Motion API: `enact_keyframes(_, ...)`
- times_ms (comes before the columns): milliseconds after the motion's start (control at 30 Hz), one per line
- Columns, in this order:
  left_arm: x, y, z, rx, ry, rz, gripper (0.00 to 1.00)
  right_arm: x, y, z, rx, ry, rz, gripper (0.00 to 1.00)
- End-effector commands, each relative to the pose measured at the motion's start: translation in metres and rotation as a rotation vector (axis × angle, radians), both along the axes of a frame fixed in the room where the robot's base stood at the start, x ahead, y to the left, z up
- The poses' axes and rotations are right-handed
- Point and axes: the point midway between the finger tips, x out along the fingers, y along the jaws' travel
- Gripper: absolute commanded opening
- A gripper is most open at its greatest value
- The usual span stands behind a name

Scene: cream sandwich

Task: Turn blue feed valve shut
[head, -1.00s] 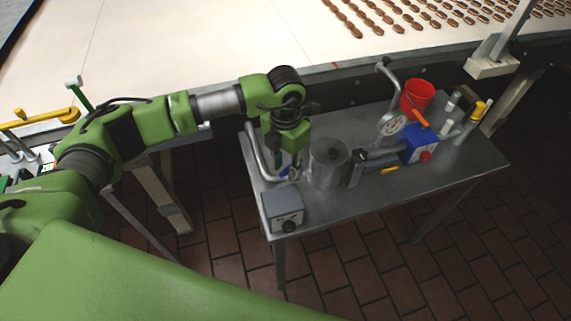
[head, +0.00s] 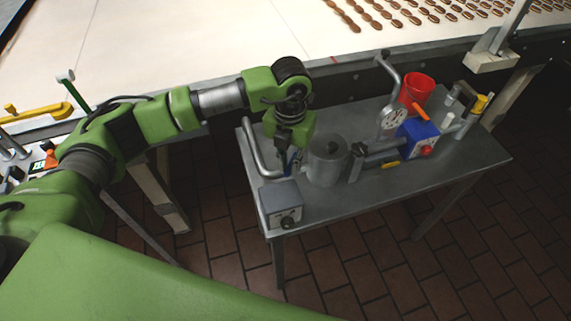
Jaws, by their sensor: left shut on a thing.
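My left gripper (head: 291,163) points down over the left part of the metal table (head: 440,178), between the bent pipe and the steel pot. It is shut on a small blue part (head: 290,156), which looks like the blue feed valve's handle. Only slivers of blue show between the fingers; the wrist hides the rest, and I cannot tell the handle's angle. My right gripper is not in view.
Close by are a bent pipe (head: 254,152), a steel pot (head: 327,162) and a grey box with a knob (head: 281,204). Further right are a blue box (head: 413,136), a gauge (head: 394,119) and a red bucket (head: 416,88). A conveyor (head: 200,40) runs behind.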

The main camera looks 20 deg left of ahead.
Motion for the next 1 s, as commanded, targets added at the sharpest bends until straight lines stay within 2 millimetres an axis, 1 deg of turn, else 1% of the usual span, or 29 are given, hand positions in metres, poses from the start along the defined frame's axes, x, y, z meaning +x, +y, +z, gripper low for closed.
enact_keyframes(33, 0.001, -0.003, -0.003, -0.002, -0.003, 0.042, 0.00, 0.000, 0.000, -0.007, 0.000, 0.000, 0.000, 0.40)
enact_keyframes(100, 0.000, -0.007, -0.002, -0.001, -0.002, 0.109, 0.00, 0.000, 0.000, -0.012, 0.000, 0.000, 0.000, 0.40)
enact_keyframes(500, 0.004, -0.023, -0.001, -0.002, -0.002, 0.465, 0.00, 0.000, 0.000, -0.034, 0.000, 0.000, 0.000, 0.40)
enact_keyframes(800, 0.007, -0.031, 0.000, -0.002, -0.002, 0.642, 0.00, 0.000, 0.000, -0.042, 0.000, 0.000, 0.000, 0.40)
enact_keyframes(1000, 0.009, -0.033, 0.001, -0.001, -0.002, 0.699, 0.00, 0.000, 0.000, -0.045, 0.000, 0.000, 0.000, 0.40)
